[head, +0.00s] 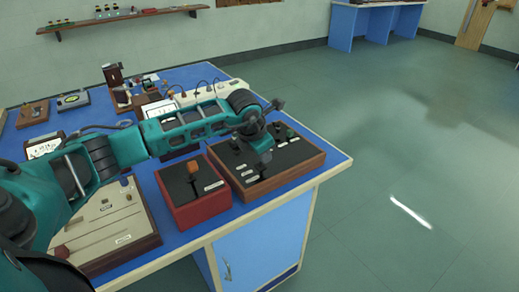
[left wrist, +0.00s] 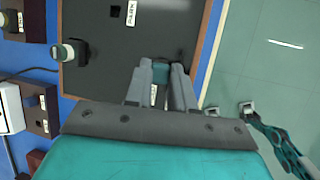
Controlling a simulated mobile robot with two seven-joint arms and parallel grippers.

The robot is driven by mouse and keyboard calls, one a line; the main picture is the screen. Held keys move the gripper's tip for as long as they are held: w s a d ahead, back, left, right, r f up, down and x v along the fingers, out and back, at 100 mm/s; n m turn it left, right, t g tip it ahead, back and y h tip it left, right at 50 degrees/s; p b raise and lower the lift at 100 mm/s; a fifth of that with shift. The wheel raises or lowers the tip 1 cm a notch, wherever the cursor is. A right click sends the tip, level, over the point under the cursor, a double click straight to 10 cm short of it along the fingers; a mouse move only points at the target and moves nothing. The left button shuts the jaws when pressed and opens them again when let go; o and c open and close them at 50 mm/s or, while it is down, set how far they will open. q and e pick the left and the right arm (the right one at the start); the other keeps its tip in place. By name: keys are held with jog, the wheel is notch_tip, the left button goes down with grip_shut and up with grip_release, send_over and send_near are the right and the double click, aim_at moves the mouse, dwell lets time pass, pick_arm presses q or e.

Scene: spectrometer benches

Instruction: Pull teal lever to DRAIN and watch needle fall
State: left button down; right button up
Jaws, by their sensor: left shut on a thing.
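My left gripper (head: 262,148) reaches in from the left over a black-topped control box with a wooden rim (head: 318,158) at the table's right corner. In the left wrist view its two grey fingers (left wrist: 160,88) are shut on a small teal piece, the teal lever (left wrist: 154,97), low over the black top. Most of the lever is hidden by the fingers. White label strips and other knobs show on the box. No gauge needle can be made out. A teal and grey arm part (left wrist: 280,143), seemingly mine, shows at the lower right of the wrist view; its jaw state is unclear.
A red box with an orange-knobbed lever (head: 192,167) stands left of the control box. A beige panel (head: 115,222) lies further left, and several small instruments stand behind. The blue table (head: 337,158) ends just right of the box; open floor lies beyond.

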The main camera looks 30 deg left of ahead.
pick_arm(q)
jog(key=shift+s+d+f+m+t+y+b, duration=0.25)
jog(key=shift+d+y+b, duration=0.2)
jog(key=shift+y+b, duration=0.25)
jog(key=shift+s+d+f+m+t+y+b, duration=0.1)
jog(key=shift+d+t+y+b, duration=0.3)
jog(key=shift+y+b, duration=0.3)
jog(key=shift+d, duration=0.1)
jog(key=c, duration=1)
grip_release()
jog(key=shift+o, duration=0.2)
jog(key=v, duration=1.3)
